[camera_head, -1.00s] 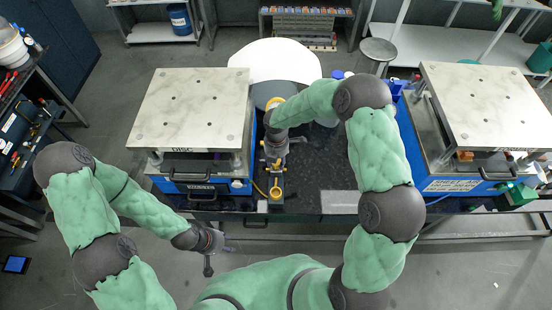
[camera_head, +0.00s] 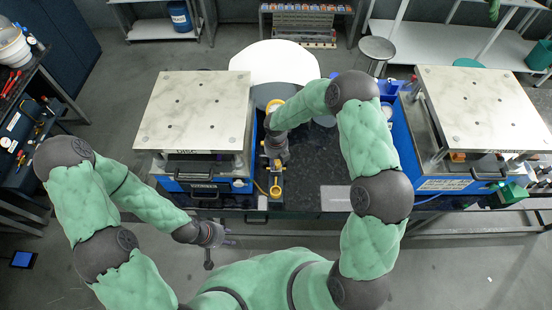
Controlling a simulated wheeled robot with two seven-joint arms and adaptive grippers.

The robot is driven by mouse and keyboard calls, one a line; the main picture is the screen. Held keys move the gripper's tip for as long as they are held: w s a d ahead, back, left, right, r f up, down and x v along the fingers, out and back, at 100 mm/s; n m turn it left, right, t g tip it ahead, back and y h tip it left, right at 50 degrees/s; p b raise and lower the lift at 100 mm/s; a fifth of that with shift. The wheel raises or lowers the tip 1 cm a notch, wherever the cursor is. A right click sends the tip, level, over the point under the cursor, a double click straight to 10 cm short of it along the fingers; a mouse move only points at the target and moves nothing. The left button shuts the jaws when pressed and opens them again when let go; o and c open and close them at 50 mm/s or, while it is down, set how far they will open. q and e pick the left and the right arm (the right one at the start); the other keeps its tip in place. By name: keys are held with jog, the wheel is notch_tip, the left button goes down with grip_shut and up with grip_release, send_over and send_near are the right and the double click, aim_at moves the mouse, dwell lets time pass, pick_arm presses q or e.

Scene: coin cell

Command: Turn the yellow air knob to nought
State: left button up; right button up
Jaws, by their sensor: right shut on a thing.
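My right gripper (camera_head: 277,162) reaches down from above onto a small yellow and dark fitting (camera_head: 276,190) at the front of the dark bench, just right of the left press. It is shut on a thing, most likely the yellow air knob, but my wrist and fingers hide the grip. The knob's marks and its angle are too small to read. My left gripper (camera_head: 229,239) hangs empty in front of the bench, low and to the left, well apart from the fitting. Its fingers are too small to tell whether they are open.
A left press (camera_head: 194,110) with a pale top plate and a blue base stands close beside my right gripper. A similar right press (camera_head: 484,108) stands at the right. A round white top (camera_head: 273,60) is behind. The dark bench (camera_head: 315,165) between the presses is mostly clear.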

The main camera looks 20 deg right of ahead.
jog(key=shift+n, duration=0.6)
jog(key=o, duration=1.1)
jog(key=shift+w+p, duration=0.1)
jog(key=shift+p, duration=0.2)
jog(key=shift+o, duration=0.2)
notch_tip(320, 180, up, 12)
jog(key=shift+f, duration=0.1)
